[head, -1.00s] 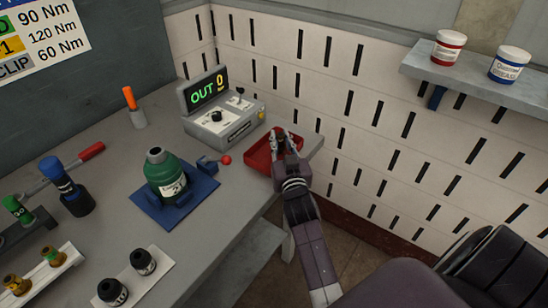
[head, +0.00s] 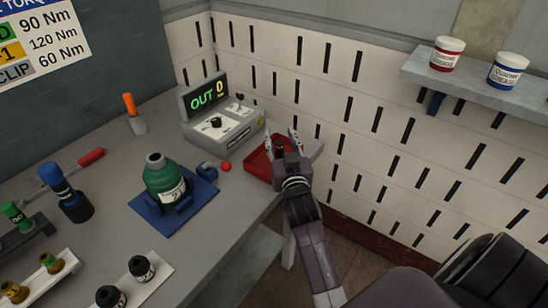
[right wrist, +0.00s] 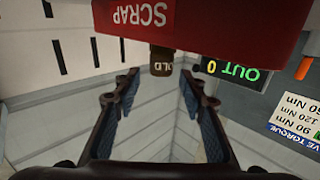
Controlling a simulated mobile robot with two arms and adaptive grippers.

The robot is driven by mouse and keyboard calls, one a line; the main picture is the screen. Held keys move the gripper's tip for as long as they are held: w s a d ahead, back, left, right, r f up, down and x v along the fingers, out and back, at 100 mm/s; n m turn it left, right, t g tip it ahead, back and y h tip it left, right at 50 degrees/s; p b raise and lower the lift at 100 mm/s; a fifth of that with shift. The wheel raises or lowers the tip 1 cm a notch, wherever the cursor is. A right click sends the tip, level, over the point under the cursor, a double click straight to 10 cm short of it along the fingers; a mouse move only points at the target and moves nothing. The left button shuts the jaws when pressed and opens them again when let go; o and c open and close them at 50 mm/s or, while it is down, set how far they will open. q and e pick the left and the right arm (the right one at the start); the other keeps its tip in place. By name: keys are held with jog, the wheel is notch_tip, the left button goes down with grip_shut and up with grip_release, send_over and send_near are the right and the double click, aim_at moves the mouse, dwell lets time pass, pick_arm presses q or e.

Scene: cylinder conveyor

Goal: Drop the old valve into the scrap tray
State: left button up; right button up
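The red scrap tray (head: 257,160) sits at the bench's right edge, below my right gripper (head: 281,137). In the right wrist view, which is upside down, its wall reads SCRAP (right wrist: 152,18). The old valve, a small dark brown piece marked OLD (right wrist: 161,62), shows beyond and between my right fingers, touching neither. Its lower part is hidden by the tray wall; I cannot tell whether it rests or is falling. In the head view the valve (head: 280,147) is a dark spot between the fingers. My right gripper is open. My left gripper is out of view.
A grey tester (head: 222,122) reading OUT 0 stands left of the tray. A green housing (head: 165,178) sits in a blue fixture nearby. A slotted white wall (head: 345,60) rises close behind the tray. A shelf (head: 470,83) with two jars is at upper right.

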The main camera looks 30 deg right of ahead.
notch_tip(320, 180, up, 7)
jog(key=shift+r, duration=0.1)
dwell(0.6)
